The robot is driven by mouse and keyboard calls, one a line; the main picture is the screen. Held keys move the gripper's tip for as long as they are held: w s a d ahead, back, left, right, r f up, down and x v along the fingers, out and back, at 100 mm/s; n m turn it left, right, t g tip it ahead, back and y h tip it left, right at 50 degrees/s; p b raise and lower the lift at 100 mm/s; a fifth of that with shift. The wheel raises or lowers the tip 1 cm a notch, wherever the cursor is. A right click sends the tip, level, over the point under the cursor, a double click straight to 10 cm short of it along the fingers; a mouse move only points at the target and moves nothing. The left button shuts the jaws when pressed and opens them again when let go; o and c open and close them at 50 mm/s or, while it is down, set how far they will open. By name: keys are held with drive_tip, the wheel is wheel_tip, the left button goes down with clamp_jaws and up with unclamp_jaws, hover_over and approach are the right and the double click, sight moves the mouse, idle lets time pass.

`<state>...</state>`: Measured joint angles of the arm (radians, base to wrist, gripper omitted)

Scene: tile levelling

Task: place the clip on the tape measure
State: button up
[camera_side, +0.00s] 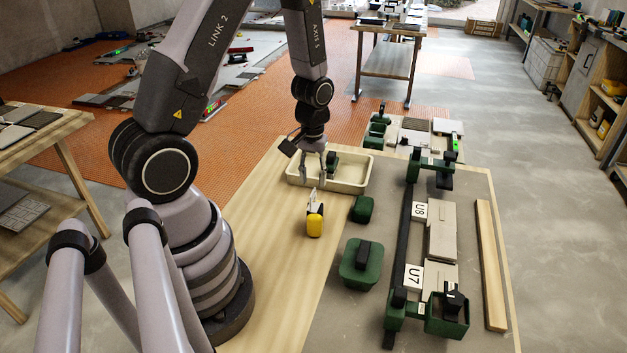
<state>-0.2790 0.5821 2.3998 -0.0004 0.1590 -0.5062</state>
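The yellow tape measure (315,224), with a dark lower edge, stands on the wooden board in the middle of the side view. A small pale, thin upright piece (312,199), which may be the clip, shows at its top. I cannot tell whether it rests on the tape measure or stands just behind it. My gripper (314,178) points down over the cream tray, behind and above the tape measure. Its two fingers look spread, with no object visible between them. The fingertips appear apart from the pale piece, though the depth is hard to judge.
The cream tray (353,187) holds a dark green item (333,160). Green blocks (363,209) (361,269) stand right of the tape measure. Farther right are a dark rail (401,240), pale tiles (441,231), U7 and U8 cards, and a wooden strip (490,265). The board's front is clear.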

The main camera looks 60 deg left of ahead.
wheel_tip(320, 180, up, 7)
wheel_tip(320, 180, up, 14)
drive_tip(key=m+t, duration=0.3)
drive_tip(key=m, duration=0.2)
hover_over(313, 192)
drive_tip(key=s+d, duration=0.4)
drive_tip(key=d, duration=0.1)
drive_tip(key=s+d+r+m+t, duration=0.2)
drive_tip(key=s+r, duration=0.4)
drive_tip(key=s, duration=0.3)
drive_tip(key=shift+s+d+r+m+t, duration=0.2)
drive_tip(key=shift+d+r+m+t, duration=0.25)
drive_tip(key=shift+m, duration=0.55)
